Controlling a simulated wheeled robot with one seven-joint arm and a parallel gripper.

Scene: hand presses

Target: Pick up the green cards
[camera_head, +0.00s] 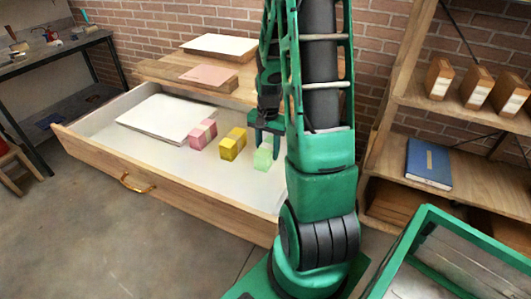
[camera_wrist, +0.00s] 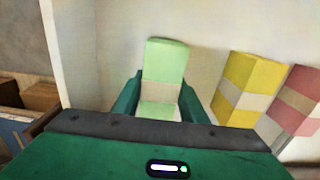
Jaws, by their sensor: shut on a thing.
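The green cards (camera_head: 263,157) are a light green stack with a pale band, in the right part of the open drawer (camera_head: 105,166). They also show in the wrist view (camera_wrist: 165,62), upright between the two green fingers. My gripper (camera_head: 262,142) is above and around them in the head view. In the wrist view my gripper (camera_wrist: 160,105) is shut on the green cards, one finger at each side. I cannot tell whether the cards touch the drawer floor.
Yellow cards (camera_head: 232,144) and pink cards (camera_head: 202,134) stand left of the green cards in the drawer. White paper (camera_head: 155,116) lies farther left. The drawer's right wall is close to my gripper. A shelf (camera_head: 460,118) with boxes and a blue book (camera_head: 429,163) stands right.

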